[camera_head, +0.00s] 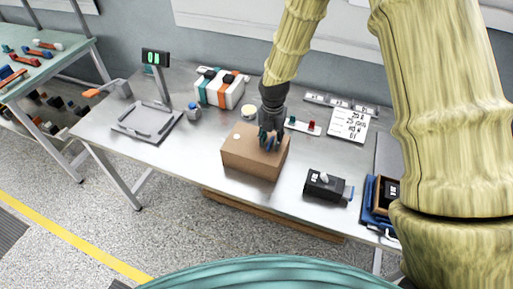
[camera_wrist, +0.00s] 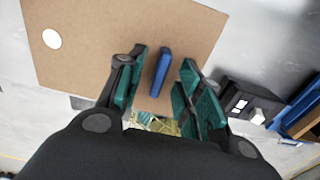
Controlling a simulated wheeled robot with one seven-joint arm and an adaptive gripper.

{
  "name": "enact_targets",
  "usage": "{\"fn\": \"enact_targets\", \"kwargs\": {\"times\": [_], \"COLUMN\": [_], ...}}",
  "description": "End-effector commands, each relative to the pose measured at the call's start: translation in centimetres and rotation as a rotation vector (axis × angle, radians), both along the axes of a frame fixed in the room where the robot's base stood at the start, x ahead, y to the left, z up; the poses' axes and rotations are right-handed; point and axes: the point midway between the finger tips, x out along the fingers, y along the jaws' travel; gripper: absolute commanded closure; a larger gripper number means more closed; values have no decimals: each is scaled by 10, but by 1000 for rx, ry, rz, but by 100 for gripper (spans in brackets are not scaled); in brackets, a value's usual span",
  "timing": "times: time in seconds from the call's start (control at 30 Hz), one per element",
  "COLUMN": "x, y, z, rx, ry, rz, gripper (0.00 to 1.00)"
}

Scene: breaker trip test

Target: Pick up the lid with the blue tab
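The brown lid (camera_head: 238,143) tops a box (camera_head: 248,163) near the middle of the metal table. In the wrist view the lid (camera_wrist: 90,50) fills the upper left, with a white round spot on it. Its upright blue tab (camera_wrist: 160,72) stands between the fingers of my gripper (camera_wrist: 162,84). The fingers are open, with a gap on each side of the tab. In the head view my gripper (camera_head: 268,139) is low over the lid, pointing down and hiding most of the tab.
A black device (camera_head: 325,185) stands right of the box, with a blue tray (camera_head: 374,213) beyond it. A white case with orange and teal bands (camera_head: 219,90) is behind. A scale (camera_head: 147,121) stands left. The table between scale and box is mostly clear.

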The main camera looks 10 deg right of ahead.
Motion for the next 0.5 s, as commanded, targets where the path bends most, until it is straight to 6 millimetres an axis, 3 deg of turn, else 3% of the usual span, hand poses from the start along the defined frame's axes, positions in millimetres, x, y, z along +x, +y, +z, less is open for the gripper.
{"fn": "enact_targets", "kwargs": {"times": [0.1, 0.3, 0.5], "x": [0, 0, 0], "y": [0, 0, 0], "z": [0, 0, 0], "rx": [0, 0, 0], "ry": [0, 0, 0], "rz": [0, 0, 0], "gripper": [68, 100, 100]}}
